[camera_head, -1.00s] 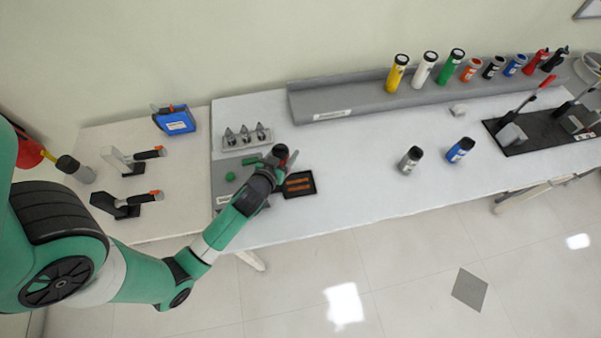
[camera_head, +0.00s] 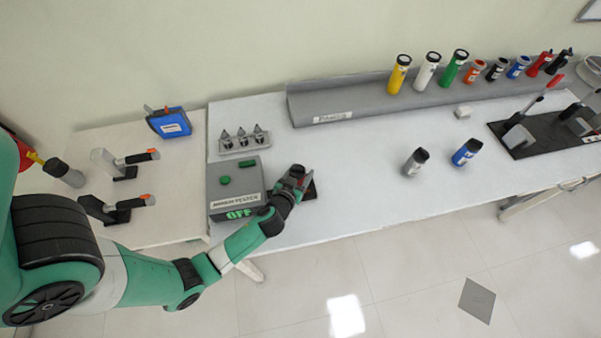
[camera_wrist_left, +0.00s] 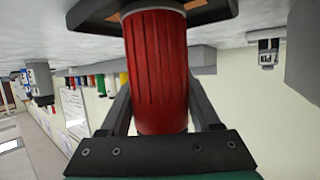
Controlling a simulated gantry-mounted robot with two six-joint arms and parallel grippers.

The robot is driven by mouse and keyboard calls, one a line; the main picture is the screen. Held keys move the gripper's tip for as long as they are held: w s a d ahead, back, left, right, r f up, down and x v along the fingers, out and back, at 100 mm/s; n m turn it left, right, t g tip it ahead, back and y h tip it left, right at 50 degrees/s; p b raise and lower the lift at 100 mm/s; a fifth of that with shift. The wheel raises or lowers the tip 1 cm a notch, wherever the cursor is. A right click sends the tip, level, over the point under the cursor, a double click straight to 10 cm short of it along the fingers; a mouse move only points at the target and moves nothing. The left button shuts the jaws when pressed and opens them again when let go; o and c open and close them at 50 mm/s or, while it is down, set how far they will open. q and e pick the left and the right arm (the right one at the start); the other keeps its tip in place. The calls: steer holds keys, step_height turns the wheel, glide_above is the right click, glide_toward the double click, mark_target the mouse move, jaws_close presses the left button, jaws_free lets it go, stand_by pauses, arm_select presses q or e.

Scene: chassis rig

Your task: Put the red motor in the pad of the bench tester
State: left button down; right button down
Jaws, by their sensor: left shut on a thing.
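The red motor (camera_wrist_left: 158,70) is a ribbed red cylinder held between the two fingers of my left gripper (camera_head: 298,175). In the wrist view its far end is at the black pad (camera_wrist_left: 215,12), which has orange strips; I cannot tell whether it touches. In the head view my gripper is over the pad (camera_head: 311,191) and hides most of it. My right gripper is not in view.
A rack of grey cone-tipped pieces (camera_head: 245,145) stands behind the tester. A grey and a blue cylinder (camera_head: 466,152) stand farther right. A long grey shelf (camera_head: 330,110) with coloured cylinders runs along the back.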

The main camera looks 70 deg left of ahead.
arm_select(q)
steer(key=shift+f, duration=0.15)
steer(key=shift+c, duration=0.6)
jaws_free()
steer(key=shift+s+d+r, duration=0.15)
steer(key=shift+d+r, duration=0.05)
steer(key=shift+r, duration=0.05)
steer(key=v, duration=1.1)
steer(key=shift+s+p, duration=0.2)
steer(key=shift+p, duration=0.15)
steer(key=shift+d+r, duration=0.1)
steer(key=shift+r, duration=0.05)
